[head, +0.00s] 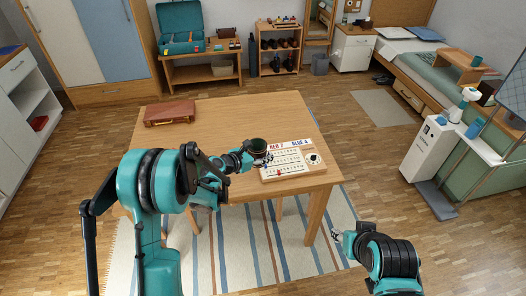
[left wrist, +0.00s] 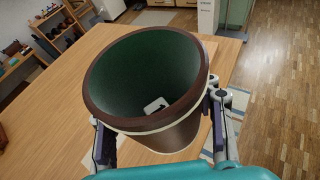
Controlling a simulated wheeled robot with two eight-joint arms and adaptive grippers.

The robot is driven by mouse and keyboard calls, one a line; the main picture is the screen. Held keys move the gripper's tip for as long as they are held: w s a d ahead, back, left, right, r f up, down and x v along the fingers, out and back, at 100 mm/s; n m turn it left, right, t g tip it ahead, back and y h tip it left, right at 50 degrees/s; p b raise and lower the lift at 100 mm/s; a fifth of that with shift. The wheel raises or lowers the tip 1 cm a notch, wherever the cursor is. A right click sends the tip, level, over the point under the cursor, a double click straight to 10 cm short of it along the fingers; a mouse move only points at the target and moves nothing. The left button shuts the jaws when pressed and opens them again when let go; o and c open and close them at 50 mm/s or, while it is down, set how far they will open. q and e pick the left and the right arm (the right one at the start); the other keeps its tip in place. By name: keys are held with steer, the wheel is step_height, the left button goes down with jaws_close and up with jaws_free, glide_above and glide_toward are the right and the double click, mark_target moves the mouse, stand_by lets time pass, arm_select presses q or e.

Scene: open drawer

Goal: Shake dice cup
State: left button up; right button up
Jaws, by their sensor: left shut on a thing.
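The dice cup (head: 258,145) is dark brown outside with a cream band and has a green inside. The left wrist view shows the cup (left wrist: 150,85) large, mouth toward the camera. A white die (left wrist: 157,104) lies at its bottom; I cannot tell how many dice are inside. My left gripper (head: 257,158) is shut on the cup's sides, above the wooden table, left of the scoreboard. In the left wrist view a finger of the left gripper (left wrist: 160,130) shows on each side of the cup. My right gripper (head: 342,238) is off the table at lower right, small and empty; its jaw opening is unclear.
The table (head: 225,115) bears a brown case (head: 169,113) at back left and a scoreboard (head: 284,166) reading "RED 7" and "BLUE 4", with a round white piece (head: 314,158) at right. The table's back middle is clear. A white pedestal (head: 428,150) stands right.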

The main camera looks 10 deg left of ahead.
arm_select(q)
steer(key=shift+w+a+r, duration=0.1)
steer(key=shift+w+r, duration=0.15)
steer(key=shift+r, duration=0.65)
steer(key=shift+s+f, duration=0.2)
steer(key=shift+f, duration=0.8)
steer(key=shift+w, duration=0.1)
